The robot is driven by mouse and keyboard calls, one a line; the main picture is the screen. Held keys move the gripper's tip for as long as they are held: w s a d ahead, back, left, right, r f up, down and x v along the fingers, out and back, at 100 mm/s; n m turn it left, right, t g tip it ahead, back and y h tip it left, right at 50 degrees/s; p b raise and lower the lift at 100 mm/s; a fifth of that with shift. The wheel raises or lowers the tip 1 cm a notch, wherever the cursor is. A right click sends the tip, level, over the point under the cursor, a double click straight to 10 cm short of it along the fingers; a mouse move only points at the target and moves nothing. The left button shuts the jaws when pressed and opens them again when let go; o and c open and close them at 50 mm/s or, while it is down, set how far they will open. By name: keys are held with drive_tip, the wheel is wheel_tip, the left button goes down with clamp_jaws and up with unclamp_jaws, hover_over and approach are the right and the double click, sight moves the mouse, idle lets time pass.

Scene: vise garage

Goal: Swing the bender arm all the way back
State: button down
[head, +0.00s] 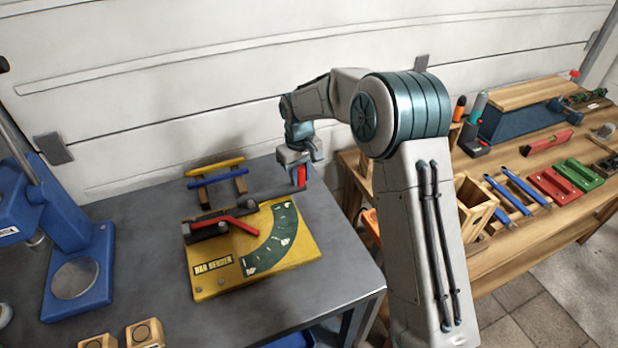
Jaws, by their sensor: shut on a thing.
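The bar bender has a yellow base plate (207,285) lying on the grey table, with a "BAR BENDER" label and a green curved scale (274,245). Its dark bender arm (280,195) runs from the pivot block at the plate's left side toward the back right, past the plate's back edge. A red upright grip (301,178) stands at the arm's outer end. My gripper (300,170) points down from above and is shut on this grip; its fingertips are partly hidden. A red bent bar (236,223) lies across the plate beside the pivot, its free end toward the scale.
A rack with a yellow bar (214,167) and a blue bar (209,178) stands behind the bender. A blue press (75,260) stands at left, wooden blocks (145,333) at front. A wooden bench (475,268) with tools is at right. The table's front right is clear.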

drive_tip(key=shift+w+a+r, duration=0.15)
drive_tip(key=shift+w+a, duration=0.05)
idle(0.3)
drive_tip(key=c, duration=1.4)
unclamp_jaws()
drive_tip(key=shift+o, duration=1.2)
drive_tip(key=shift+w, duration=0.1)
drive_tip(key=shift+d, duration=0.1)
wheel_tip(320, 180, up, 14)
drive_tip(key=b, duration=0.1)
drive_tip(key=shift+f, duration=0.2)
